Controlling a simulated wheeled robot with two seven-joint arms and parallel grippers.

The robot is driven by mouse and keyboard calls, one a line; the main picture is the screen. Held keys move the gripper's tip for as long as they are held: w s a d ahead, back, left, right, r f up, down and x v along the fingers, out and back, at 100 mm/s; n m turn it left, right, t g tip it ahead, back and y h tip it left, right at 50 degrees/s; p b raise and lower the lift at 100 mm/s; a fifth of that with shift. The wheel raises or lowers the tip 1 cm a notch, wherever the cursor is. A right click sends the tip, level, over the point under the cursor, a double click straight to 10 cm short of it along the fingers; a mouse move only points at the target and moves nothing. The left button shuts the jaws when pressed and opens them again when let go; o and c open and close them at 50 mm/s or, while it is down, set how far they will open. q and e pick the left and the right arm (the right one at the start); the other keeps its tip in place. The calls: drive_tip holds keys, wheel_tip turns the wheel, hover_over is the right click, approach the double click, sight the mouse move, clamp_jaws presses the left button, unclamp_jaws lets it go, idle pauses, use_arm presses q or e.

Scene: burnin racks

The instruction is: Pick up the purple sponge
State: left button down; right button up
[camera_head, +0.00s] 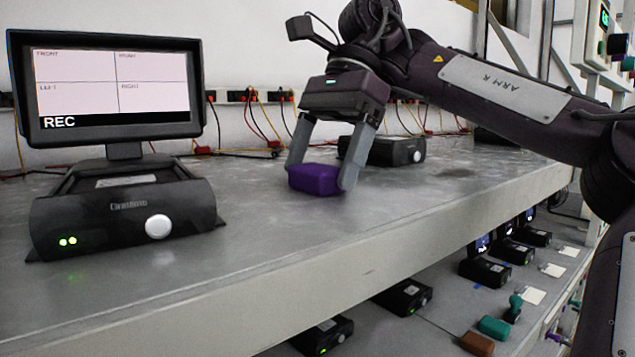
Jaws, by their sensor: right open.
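The purple sponge (316,180) is a small rounded block lying on the grey upper shelf. My right gripper (322,180) reaches down over it from the right. Its two grey fingers are apart, one at the sponge's left side and one at its right. The right finger covers part of the sponge's right end. I cannot tell whether the fingers touch it. My left gripper is not in view.
A monitor on a black base (124,212) stands at the left of the shelf (255,245). A black box (398,150) sits just behind the gripper. Cables run along the back wall. A lower shelf (440,318) holds several black devices, a teal block (493,327) and a brown block (477,344).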

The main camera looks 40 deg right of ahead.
drive_tip(key=c, duration=0.4)
drive_tip(key=shift+c, duration=1.2)
drive_tip(key=c, duration=0.4)
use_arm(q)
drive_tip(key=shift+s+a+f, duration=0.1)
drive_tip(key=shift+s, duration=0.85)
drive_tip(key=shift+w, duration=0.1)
use_arm(e)
drive_tip(key=shift+c, duration=0.2)
